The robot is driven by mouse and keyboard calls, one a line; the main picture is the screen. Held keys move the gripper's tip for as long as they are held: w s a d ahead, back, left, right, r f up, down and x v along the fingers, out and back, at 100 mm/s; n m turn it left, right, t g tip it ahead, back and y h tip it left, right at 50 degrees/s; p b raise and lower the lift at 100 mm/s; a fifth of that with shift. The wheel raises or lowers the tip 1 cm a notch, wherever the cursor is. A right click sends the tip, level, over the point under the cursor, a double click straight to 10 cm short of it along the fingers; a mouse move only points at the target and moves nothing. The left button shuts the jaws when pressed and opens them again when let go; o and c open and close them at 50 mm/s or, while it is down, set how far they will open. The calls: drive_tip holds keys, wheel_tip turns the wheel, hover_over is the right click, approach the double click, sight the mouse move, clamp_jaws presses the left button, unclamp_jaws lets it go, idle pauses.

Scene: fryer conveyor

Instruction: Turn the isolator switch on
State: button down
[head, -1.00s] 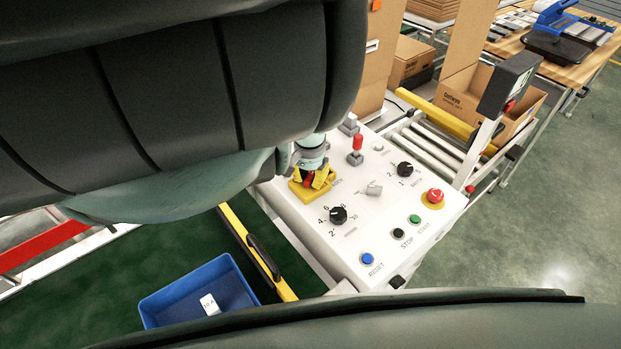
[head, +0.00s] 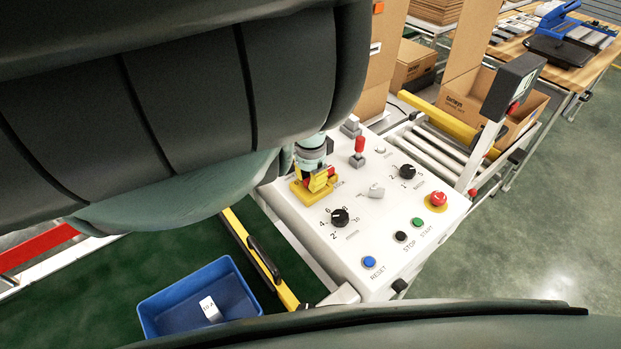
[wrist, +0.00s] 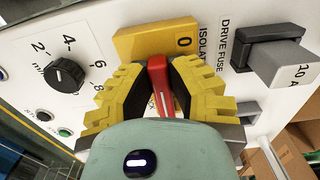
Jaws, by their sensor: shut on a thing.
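The handle's tip leans slightly left in that view. In the head view my gripper (head: 318,180) is over the plate, partly hidden by my arm. Any "1" mark is hidden.
A drive fuse block (wrist: 265,50) stands close right of the isolator. A black rotary knob (wrist: 65,75) is to the left. A blue bin (head: 180,318) is below left.

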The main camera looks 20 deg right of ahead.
drive_tip(key=c, duration=0.9)
unclamp_jaws()
wheel_tip(320, 180, up, 7)
drive_tip(key=shift+w+f, duration=0.15)
drive_tip(key=shift+f, duration=0.05)
drive_tip(key=shift+s+r, duration=0.2)
drive_tip(key=shift+r, duration=0.25)
drive_tip(key=shift+r, duration=0.1)
